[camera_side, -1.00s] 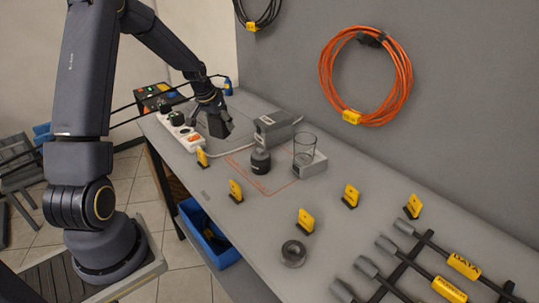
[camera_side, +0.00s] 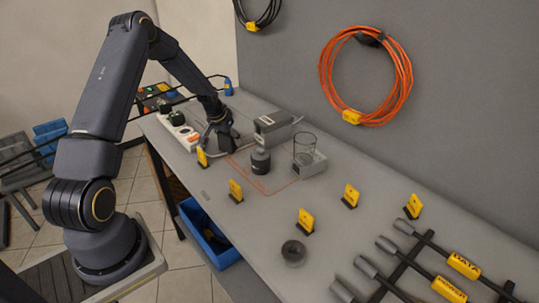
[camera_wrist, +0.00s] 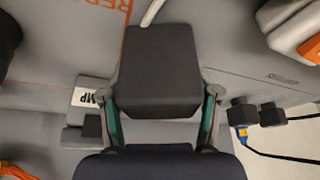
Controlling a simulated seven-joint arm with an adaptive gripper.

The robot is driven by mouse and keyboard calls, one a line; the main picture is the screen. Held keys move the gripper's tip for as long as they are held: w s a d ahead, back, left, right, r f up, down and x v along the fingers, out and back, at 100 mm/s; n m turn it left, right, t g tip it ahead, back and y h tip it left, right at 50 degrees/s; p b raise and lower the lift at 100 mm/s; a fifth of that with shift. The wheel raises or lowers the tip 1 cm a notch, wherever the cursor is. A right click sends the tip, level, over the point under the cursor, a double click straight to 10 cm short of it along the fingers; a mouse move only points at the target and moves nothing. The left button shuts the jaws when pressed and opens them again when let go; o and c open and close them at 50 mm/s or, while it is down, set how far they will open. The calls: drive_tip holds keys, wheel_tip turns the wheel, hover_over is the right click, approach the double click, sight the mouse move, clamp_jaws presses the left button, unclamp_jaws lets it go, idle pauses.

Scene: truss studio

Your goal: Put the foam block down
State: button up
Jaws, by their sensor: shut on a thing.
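The foam block (camera_wrist: 157,72) is a dark grey block between the two fingers of my gripper (camera_wrist: 160,108) in the wrist view. The fingers press on its left and right sides. In the side view the block (camera_side: 223,133) shows as a dark shape under my gripper (camera_side: 218,122), low over the grey table (camera_side: 330,215), just right of the power strip. I cannot tell whether its underside touches the table.
A white power strip (camera_side: 180,131) lies to the left. An orange outline marks the table.

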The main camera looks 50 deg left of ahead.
drive_tip(key=o, duration=1)
drive_tip(key=shift+c, duration=0.2)
drive_tip(key=v, duration=1.1)
drive_tip(key=s+d+r+m, duration=0.2)
drive_tip(key=d+r, duration=0.7)
drive_tip(key=s+d+r+m+h, duration=0.1)
drive_tip(key=s+d+r, duration=0.2)
drive_tip(key=s+d, duration=0.6)
drive_tip(key=s+d+r+m+t, duration=0.1)
drive_tip(key=s+d+r, duration=0.3)
drive_tip(key=s+d, duration=0.6)
drive_tip(key=shift+d+m+h, duration=0.3)
drive_tip(key=shift+d+h, duration=0.05)
drive_tip(key=shift+h, duration=0.05)
drive_tip(key=shift+r, duration=0.15)
